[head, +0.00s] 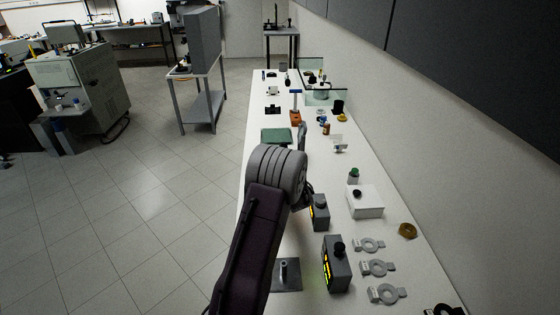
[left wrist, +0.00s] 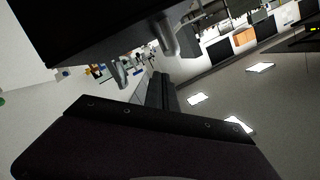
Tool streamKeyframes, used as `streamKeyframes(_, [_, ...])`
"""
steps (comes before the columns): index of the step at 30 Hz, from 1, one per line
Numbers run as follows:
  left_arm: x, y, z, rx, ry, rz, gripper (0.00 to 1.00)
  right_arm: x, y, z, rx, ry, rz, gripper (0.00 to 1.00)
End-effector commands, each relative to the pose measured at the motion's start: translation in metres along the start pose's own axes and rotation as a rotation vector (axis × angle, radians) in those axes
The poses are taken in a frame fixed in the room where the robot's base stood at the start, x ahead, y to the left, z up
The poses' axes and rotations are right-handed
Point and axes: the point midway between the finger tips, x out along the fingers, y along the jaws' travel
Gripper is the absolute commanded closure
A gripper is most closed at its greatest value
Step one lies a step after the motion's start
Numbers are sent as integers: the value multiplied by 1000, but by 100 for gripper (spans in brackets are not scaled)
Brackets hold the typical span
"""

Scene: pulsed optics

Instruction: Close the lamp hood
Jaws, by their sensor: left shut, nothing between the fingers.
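I cannot single out the lamp hood for certain in either view. A dark green flat-topped item (head: 276,136) lies on the bench beyond my arm, and a grey upright part (head: 302,135) stands at its right; I cannot tell whether either belongs to the lamp. My left arm reaches over the bench in the head view and bends down at its grey joint. My right gripper is out of view.
The long white bench (head: 258,98) runs along the right wall. A larger grey box with a yellow display (head: 336,264), a white box with a black knob (head: 365,202) and several grey ring mounts (head: 378,268) stand at the near right. Tiled floor lies open to the left.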

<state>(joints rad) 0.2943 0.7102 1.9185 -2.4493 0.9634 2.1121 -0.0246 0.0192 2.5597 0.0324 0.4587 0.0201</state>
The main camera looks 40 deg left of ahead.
Motion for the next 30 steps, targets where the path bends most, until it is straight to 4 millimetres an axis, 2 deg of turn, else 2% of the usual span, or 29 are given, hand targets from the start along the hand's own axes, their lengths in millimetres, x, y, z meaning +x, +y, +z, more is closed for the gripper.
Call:
streamKeyframes(7, [-8,2,1,1,0,2,100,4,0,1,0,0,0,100])
streamKeyframes(15, [-57,1,2,-2,3,2,100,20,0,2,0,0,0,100])
streamKeyframes(21, [-84,-1,2,-3,2,1,100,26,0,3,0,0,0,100])
streamKeyframes(30, [-91,-3,2,6,0,-1,100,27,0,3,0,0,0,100])
